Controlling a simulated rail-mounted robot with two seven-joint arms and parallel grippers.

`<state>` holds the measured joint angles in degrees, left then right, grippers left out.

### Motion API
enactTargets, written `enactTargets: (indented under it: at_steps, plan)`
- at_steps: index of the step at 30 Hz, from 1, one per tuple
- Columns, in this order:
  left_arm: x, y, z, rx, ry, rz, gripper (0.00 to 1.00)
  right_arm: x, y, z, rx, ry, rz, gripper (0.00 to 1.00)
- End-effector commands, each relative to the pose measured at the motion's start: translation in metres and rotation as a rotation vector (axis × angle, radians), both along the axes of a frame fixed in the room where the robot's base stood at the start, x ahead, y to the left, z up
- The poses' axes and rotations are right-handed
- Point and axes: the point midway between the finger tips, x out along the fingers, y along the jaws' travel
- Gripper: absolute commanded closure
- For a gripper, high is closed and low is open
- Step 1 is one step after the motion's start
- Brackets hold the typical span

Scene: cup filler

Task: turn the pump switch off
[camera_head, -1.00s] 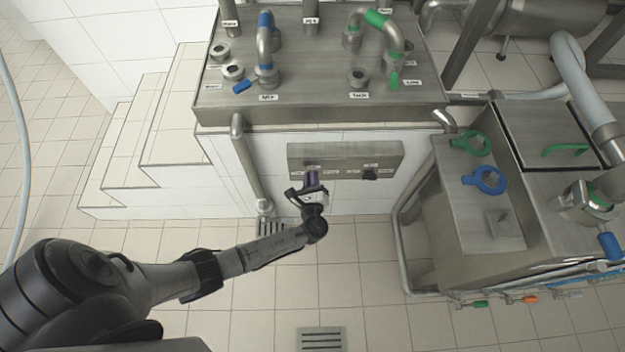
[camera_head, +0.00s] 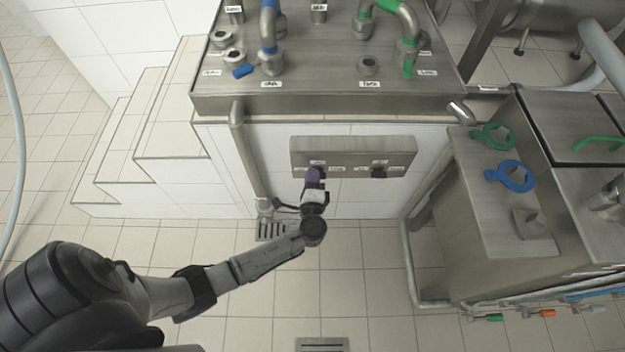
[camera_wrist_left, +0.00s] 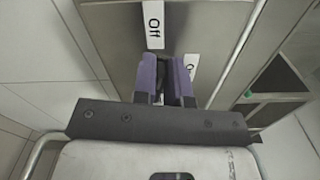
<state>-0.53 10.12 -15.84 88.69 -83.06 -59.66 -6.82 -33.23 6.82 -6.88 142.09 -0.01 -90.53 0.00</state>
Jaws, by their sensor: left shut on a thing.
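A grey metal switch panel (camera_head: 352,150) is on the white tiled front of the steel unit, with a dark knob at its left and one at its right (camera_head: 379,171). My left gripper (camera_head: 313,175), with purple fingers, is at the left knob and mostly hides it. In the left wrist view the purple fingertips (camera_wrist_left: 166,75) are shut on the dark switch knob (camera_wrist_left: 163,66) between them. A white "Off" label (camera_wrist_left: 154,25) is just above the fingers, and a second label (camera_wrist_left: 191,66), partly covered, is to their right. My right gripper is not in view.
Pipes with blue and green handles stand on the steel top (camera_head: 330,100) above the panel. A vertical pipe (camera_head: 247,160) runs left of the panel. A steel tank (camera_head: 480,220) stands to the right.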

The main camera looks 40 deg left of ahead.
Motion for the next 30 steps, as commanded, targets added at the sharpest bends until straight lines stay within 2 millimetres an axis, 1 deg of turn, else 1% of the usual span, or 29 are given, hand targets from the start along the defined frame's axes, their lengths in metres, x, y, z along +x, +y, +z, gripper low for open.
enactTargets:
  at_steps: [1, 10, 18, 30]
  plan:
    - [0.0, 0.0, -0.005, -0.024, -0.022, 0.0, 1.0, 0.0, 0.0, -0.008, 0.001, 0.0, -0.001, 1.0]
    - [0.0, 0.0, -0.005, -0.125, -0.121, 0.0, 1.0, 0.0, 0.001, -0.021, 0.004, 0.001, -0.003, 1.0]
    - [0.0, 0.0, -0.005, -0.161, -0.155, 0.0, 1.0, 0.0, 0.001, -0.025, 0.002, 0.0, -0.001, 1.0]
    - [0.0, 0.0, -0.004, -0.165, -0.159, 0.0, 1.0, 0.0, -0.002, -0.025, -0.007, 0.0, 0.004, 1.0]
